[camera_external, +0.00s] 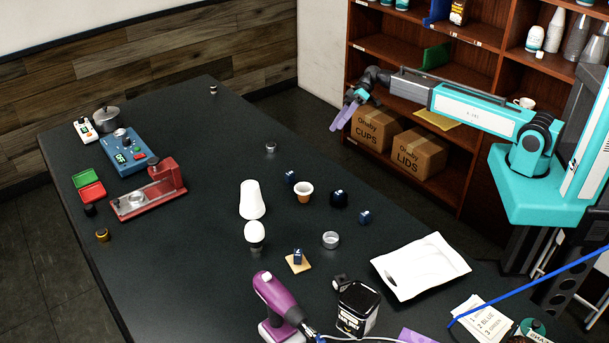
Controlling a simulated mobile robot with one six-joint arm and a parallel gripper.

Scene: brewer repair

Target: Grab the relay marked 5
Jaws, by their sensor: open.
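Small dark blue blocks that look like relays stand on the black table: one (291,178) left of a small orange-and-white cup, one (365,217) at the right side, and one (297,256) on a tan square pad (304,264). Their markings are too small to read, so I cannot tell which is marked 5. My gripper (344,118), with purple fingers, is open and empty. In the picture it shows above and behind the blocks, in front of the shelf boxes, apart from all of them.
A dark rounded item (339,199), a metal ring (330,240) and the cup (303,191) stand close to the blocks. A white tray (421,266), a purple drill (278,305) and a black canister (357,307) are in front. The table's far middle (215,130) is clear.

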